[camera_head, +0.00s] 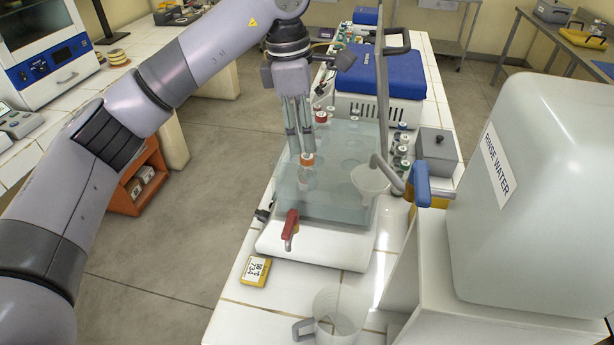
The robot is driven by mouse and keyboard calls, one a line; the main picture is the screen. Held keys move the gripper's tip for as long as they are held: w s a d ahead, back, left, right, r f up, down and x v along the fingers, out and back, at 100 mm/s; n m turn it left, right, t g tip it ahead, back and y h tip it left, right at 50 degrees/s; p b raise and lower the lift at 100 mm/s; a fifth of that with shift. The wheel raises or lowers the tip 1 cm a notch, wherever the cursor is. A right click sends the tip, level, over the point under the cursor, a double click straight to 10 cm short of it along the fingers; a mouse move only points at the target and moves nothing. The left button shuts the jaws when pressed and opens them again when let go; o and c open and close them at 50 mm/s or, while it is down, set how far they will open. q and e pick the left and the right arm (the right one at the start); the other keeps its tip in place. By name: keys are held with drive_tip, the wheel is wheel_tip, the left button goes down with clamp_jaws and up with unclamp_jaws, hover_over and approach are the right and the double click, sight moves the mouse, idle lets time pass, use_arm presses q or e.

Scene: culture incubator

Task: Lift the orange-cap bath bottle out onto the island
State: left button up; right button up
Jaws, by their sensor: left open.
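The orange-cap bottle (307,172) stands in the clear, water-filled bath (290,208) near its left side; its lower part shows blurred through the bath. My left gripper (300,148) points down right above the orange cap, with its two long fingers apart and nothing seen between them. I cannot tell whether the fingertips touch the cap. The white-tiled island (233,292) runs under and around the bath. My right gripper does not show.
A red-handled tap (290,228) is at the bath's front. A funnel (370,181) hangs over its right side. A yellow timer (255,270) and a clear jug (338,314) stand in front. A large rinse water tank (535,190) fills the right. Bare tile shows around the timer.

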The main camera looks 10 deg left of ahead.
sight(307, 156)
use_arm(q)
drive_tip(key=f, duration=0.3)
drive_tip(key=shift+w+d+f, duration=0.15)
drive_tip(key=shift+w, duration=0.05)
drive_tip(key=shift+d+f+p, duration=0.1)
drive_tip(key=shift+f+p, duration=0.25)
drive_tip(key=shift+f, duration=0.6)
drive_tip(key=f, duration=0.1)
drive_tip(key=f+p, duration=0.1)
drive_tip(key=f, duration=0.2)
drive_tip(key=shift+w+d+f+p, duration=0.1)
drive_tip(key=shift+d+f+p, duration=0.2)
drive_tip(key=shift+f, duration=0.35)
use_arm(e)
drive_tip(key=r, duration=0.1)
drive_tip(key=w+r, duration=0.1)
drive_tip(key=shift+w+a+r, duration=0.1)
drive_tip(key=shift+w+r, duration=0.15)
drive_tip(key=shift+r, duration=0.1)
use_arm(q)
drive_tip(key=shift+c, duration=0.2)
drive_tip(key=c, duration=0.9)
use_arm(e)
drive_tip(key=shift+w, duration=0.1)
